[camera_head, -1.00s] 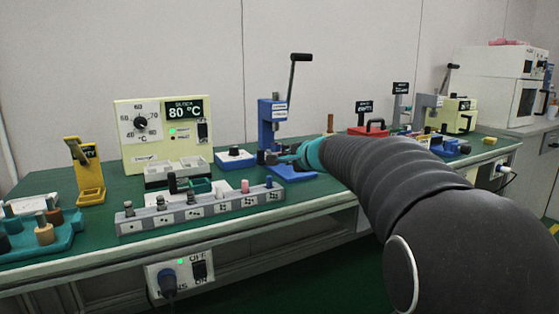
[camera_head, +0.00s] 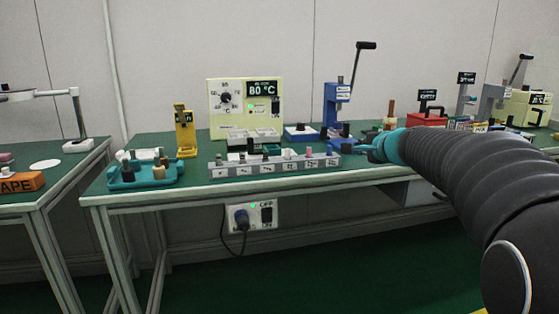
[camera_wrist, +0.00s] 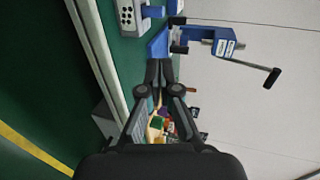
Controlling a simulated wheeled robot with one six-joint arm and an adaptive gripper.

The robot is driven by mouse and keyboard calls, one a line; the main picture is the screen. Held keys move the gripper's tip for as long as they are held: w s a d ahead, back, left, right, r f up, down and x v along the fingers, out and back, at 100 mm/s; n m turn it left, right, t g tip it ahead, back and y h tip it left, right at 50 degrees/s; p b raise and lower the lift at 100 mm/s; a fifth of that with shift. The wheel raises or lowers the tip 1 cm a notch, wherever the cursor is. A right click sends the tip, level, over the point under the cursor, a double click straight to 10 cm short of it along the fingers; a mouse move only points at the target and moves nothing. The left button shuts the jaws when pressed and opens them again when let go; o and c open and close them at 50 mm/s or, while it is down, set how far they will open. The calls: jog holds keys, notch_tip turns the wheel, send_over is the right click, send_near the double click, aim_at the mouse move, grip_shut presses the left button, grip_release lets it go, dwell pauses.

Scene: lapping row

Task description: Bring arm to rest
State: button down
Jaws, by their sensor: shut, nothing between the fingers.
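My arm reaches in from the right of the head view, a black ribbed sleeve with a teal wrist section. My gripper (camera_head: 358,148) is at its end, in front of the blue lever press (camera_head: 337,104) and close to the bench's front edge as seen. In the wrist view my gripper (camera_wrist: 158,66) is shut and empty, its two dark fingers together. The blue press (camera_wrist: 213,41) appears sideways beyond the fingers there. I cannot tell the exact gap between the fingers and the bench or press.
The green bench (camera_head: 200,175) holds a grey block with several pegs (camera_head: 270,166), a cream heater reading 80 °C (camera_head: 245,105), a yellow stand (camera_head: 185,132) and a teal tray (camera_head: 145,175). Another table with an orange tape box (camera_head: 20,182) stands left. Green floor (camera_head: 340,275) is open in front.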

jog(key=s+a+f+n+g, duration=0.4)
jog(key=s+f+n+g, duration=0.25)
jog(key=s+f, duration=0.65)
jog(key=s+a+f+n+g+h+p, duration=0.1)
jog(key=s+n, duration=0.7)
jog(key=s, duration=2)
notch_tip(320, 180, down, 3)
jog(key=g+h+p, duration=0.1)
jog(key=h+p, duration=0.1)
jog(key=shift+s+n+h, duration=0.2)
jog(key=shift+n+h, duration=0.1)
jog(key=shift+n, duration=0.05)
jog(key=shift+r, duration=0.1)
